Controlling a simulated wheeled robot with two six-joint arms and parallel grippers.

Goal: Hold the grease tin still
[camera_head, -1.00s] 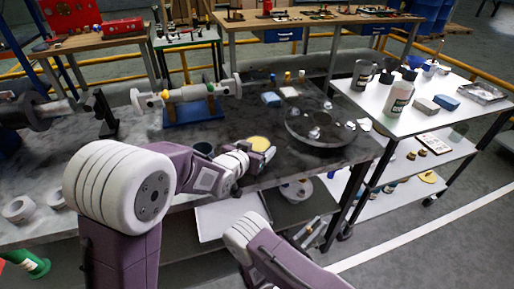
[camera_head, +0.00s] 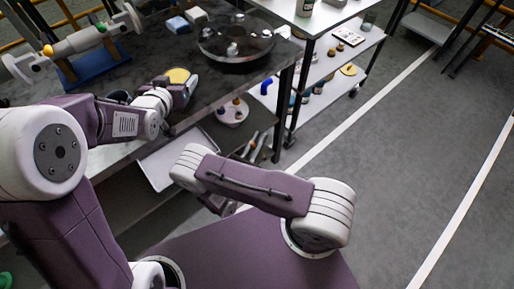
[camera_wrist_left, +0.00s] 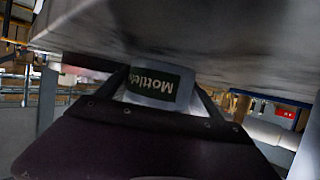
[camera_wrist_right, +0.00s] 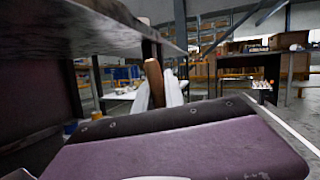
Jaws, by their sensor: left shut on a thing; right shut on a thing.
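The grease tin (camera_head: 178,75) shows a round yellow top near the front edge of the dark bench. My left gripper (camera_head: 187,88) is at its near side, shut on it. In the left wrist view the tin's pale side (camera_wrist_left: 153,85), with a dark green label reading "Mottle…" upside down, sits between the two fingers. In the right wrist view a brown, handle-like thing (camera_wrist_right: 154,82) with a white part beside it stands at my right gripper (camera_wrist_right: 163,100), which is shut on it. In the head view the right gripper is mostly hidden behind my right forearm.
A blue stand (camera_head: 92,65) is at the left. A pale tray (camera_head: 165,165) and several tools lie on the lower shelf. The floor at the right is clear.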

